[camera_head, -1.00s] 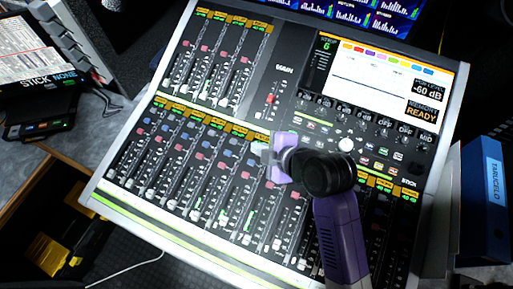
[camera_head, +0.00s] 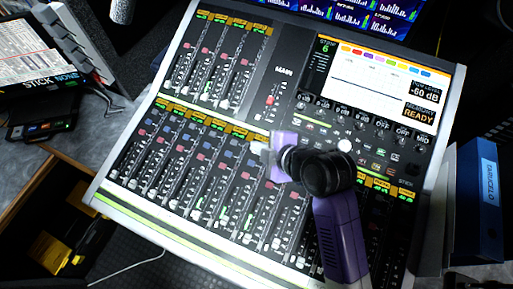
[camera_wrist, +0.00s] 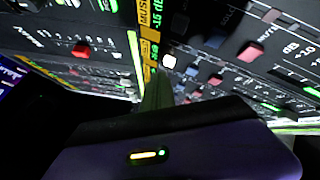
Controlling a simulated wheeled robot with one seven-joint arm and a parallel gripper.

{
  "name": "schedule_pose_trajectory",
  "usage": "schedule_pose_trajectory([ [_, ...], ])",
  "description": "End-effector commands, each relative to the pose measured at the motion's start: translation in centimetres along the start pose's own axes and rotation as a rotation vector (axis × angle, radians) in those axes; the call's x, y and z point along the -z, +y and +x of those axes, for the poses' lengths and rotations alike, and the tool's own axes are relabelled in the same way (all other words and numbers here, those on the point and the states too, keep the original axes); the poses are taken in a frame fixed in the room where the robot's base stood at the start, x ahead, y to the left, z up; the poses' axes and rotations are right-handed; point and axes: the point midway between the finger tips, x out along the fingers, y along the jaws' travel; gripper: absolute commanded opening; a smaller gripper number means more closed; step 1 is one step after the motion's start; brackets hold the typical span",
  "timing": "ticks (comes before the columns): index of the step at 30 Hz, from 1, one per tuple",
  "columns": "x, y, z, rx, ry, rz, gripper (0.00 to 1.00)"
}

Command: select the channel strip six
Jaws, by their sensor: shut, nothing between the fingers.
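The mixing console (camera_head: 100,196) fills the middle of the head view, with two banks of channel strips bearing faders and small red and blue buttons. Its screen (camera_head: 375,82) reads "STRIP 6" at its left edge. My gripper (camera_head: 262,152) is over the lower bank, near its row of orange labels, and hides part of the strips there. The fingers are shut and empty. In the wrist view the fingers (camera_wrist: 157,92) point at a label strip, close to a lit white button (camera_wrist: 169,61). A red mute button (camera_wrist: 250,51) shows to the right. I cannot tell whether the fingertips touch the panel.
A blue binder (camera_head: 478,200) stands right of the console. A black device (camera_head: 42,118) and papers lie at the left. A yellow-and-black case (camera_head: 60,245) is at the lower left. A white cable (camera_head: 125,267) runs along the floor.

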Motion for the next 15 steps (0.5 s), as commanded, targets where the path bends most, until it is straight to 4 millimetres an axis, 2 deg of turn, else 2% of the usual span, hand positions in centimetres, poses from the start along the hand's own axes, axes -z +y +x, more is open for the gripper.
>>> schedule_pose_trajectory([
  [5, 0.2, 0.3, -0.3, 0.0, 0.0, 0.0, 0.0],
  [15, 1.8, 1.9, -2.5, -0.001, 0.0, 0.0, 0.0],
])
